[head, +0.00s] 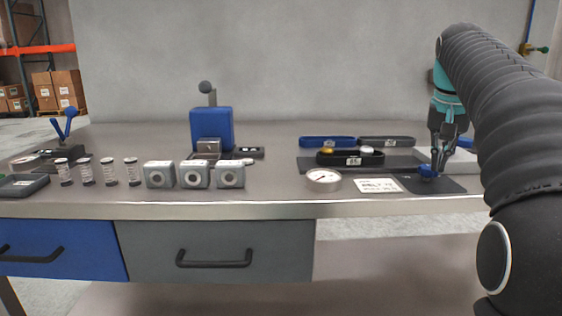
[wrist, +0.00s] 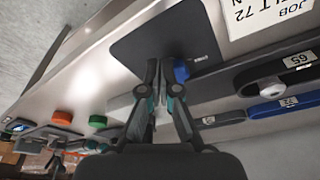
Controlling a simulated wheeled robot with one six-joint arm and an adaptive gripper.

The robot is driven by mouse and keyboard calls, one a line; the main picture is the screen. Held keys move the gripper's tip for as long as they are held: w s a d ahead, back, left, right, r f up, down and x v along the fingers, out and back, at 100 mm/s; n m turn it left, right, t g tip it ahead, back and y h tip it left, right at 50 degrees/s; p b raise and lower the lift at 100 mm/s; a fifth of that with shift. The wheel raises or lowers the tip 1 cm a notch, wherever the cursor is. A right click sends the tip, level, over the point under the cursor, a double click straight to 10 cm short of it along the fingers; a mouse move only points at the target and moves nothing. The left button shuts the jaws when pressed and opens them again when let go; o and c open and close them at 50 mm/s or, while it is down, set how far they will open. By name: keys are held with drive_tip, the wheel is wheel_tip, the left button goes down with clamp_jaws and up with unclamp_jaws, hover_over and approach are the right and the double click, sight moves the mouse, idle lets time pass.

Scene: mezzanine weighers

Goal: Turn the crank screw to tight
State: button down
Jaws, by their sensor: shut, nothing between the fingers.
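A small blue part (head: 428,172), which looks like the crank screw's knob or handle, sits on a dark plate at the right of the bench. It also shows in the wrist view (wrist: 181,72), partly hidden by a finger. My gripper (head: 438,172) is shut and empty, pointing down right beside the blue part. In the wrist view, my gripper's fingertips (wrist: 160,64) are just left of the blue part. I cannot tell whether they touch it. The crank's screw and its tightness are not clear to see.
A white printed card (head: 378,185) and a round gauge (head: 323,180) lie left of the dark plate (head: 448,186). Dark and blue trays (head: 326,141) stand behind. Several grey boxes, small jars and a blue device (head: 212,128) stand farther left.

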drive_tip(key=shift+s+b+x, duration=0.2)
drive_tip(key=shift+b+x, duration=0.25)
drive_tip(key=shift+x, duration=0.5)
drive_tip(key=shift+w+a+p, duration=0.2)
drive_tip(key=shift+a+p, duration=0.3)
drive_tip(key=shift+p, duration=0.25)
drive_tip(key=shift+w+a+p, duration=0.2)
drive_tip(key=shift+a+p, duration=0.3)
drive_tip(key=shift+p, duration=0.2)
drive_tip(key=shift+w+a+p, duration=0.35)
drive_tip(key=shift+w+p, duration=0.05)
drive_tip(key=shift+p, duration=0.15)
idle(0.3)
drive_tip(key=shift+s+a, duration=0.3)
drive_tip(key=shift+w+d+v, duration=0.1)
drive_tip(key=shift+w+v, duration=0.1)
drive_tip(key=shift+v, duration=0.75)
drive_tip(key=shift+w+d+v, duration=0.15)
drive_tip(key=shift+w+v, duration=0.05)
drive_tip(key=shift+v, duration=0.75)
drive_tip(key=shift+w+d+v, duration=0.1)
drive_tip(key=shift+w+v, duration=0.1)
drive_tip(key=shift+v, duration=0.8)
drive_tip(key=shift+r, duration=0.15)
